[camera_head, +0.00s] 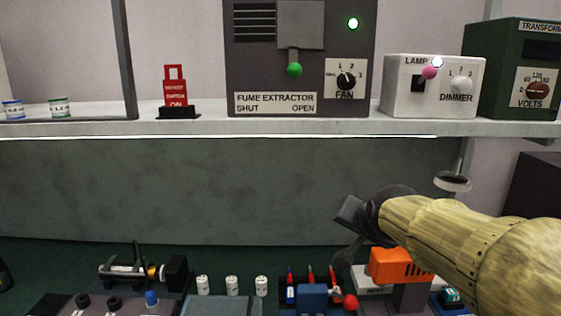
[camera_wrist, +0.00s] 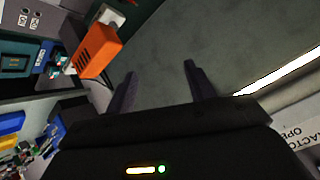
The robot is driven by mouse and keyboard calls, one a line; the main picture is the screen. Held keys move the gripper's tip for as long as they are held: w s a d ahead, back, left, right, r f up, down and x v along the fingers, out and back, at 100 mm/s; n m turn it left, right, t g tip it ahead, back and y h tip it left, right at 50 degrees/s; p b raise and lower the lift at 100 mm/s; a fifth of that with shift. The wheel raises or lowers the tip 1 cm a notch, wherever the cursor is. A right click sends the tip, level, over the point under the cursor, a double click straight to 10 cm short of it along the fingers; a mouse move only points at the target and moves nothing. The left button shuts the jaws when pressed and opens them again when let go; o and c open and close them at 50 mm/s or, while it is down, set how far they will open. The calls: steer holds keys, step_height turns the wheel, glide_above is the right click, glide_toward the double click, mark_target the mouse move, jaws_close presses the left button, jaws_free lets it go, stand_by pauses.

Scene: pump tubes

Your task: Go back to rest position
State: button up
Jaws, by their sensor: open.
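My gripper (camera_head: 345,232) is in the right half of the head view, at the end of my yellow arm, above the bench and in front of the grey back panel. In the wrist view its two dark fingers (camera_wrist: 157,88) are spread apart with nothing between them. An orange device (camera_head: 398,264) stands below and to the right of the gripper; it also shows at the upper left of the wrist view (camera_wrist: 97,50). My forearm hides part of the bench's right side.
Small white cylinders (camera_head: 232,286), a red-knobbed lever (camera_head: 350,302) and a pump-like device (camera_head: 125,271) are on the bench. The grey panel (camera_head: 200,190) is clear.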

steer(key=s+f+n+g+p, duration=0.3)
steer(key=s+f+n+g, duration=0.2)
steer(key=s+f, duration=1.1)
step_height(320, 180, down, 4)
steer(key=g, duration=0.2)
steer(key=shift+a+f+n+g+p, duration=0.15)
steer(key=shift+f+n+g+p, duration=0.05)
steer(key=shift+n+g+p, duration=0.2)
